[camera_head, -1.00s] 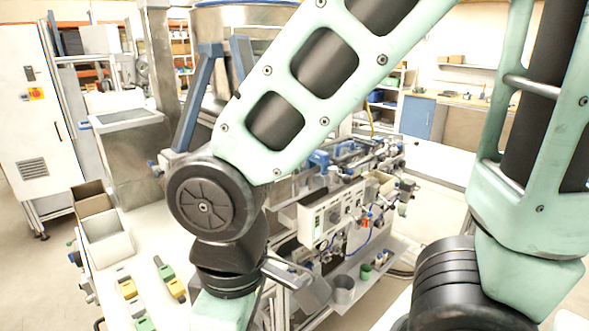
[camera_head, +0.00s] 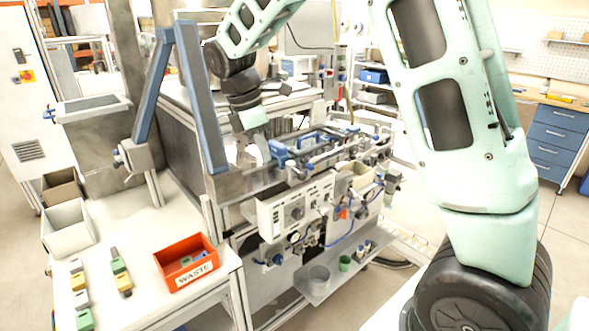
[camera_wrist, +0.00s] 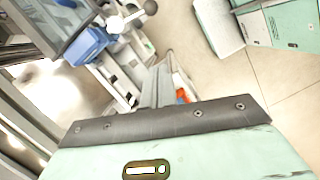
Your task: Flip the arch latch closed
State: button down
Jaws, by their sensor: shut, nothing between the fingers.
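A blue-grey arch-shaped frame (camera_head: 200,97), which looks like the arch latch, stands raised and tilted at the left of the machine in the head view. Its lower left end meets a grey pivot block with a knob (camera_head: 138,156). My gripper (camera_head: 248,152) is to the right of the arch, low over the machine top, and apart from the arch as far as I can tell. Its fingers are small and partly lost against the machine in the head view. In the wrist view my gripper's grey fingers (camera_wrist: 157,86) are together and empty.
The machine's front panel (camera_head: 300,208) and blue fittings (camera_head: 285,150) lie below and right of my gripper. An orange waste bin (camera_head: 186,262) and a white bin (camera_head: 68,228) stand on the white table. A blue block (camera_wrist: 90,46) with ball knobs is close in the wrist view.

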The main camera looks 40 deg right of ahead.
aim_at(299, 173)
jog(key=shift+s+d+f+p, duration=0.35)
jog(key=shift+d+f+p, duration=0.25)
jog(key=shift+d+f, duration=0.45)
jog(key=shift+s+d+f+p, duration=0.35)
jog(key=shift+d+f+p, duration=0.4)
jog(key=shift+f, duration=0.55)
jog(key=shift+s+d+f+p, duration=0.35)
jog(key=shift+d+f+p, duration=0.15)
jog(key=shift+d+f, duration=0.55)
jog(key=shift+a+f, duration=0.1)
jog(key=shift+s+d+n, duration=0.3)
jog(key=shift+d+n, duration=0.2)
jog(key=shift+d, duration=0.1)
jog(key=shift+s+d+n+t+p, duration=0.2)
jog(key=shift+d+n+t+p, duration=0.15)
jog(key=shift+n, duration=0.55)
jog(key=shift+d, duration=0.1)
jog(key=shift+w, duration=0.1)
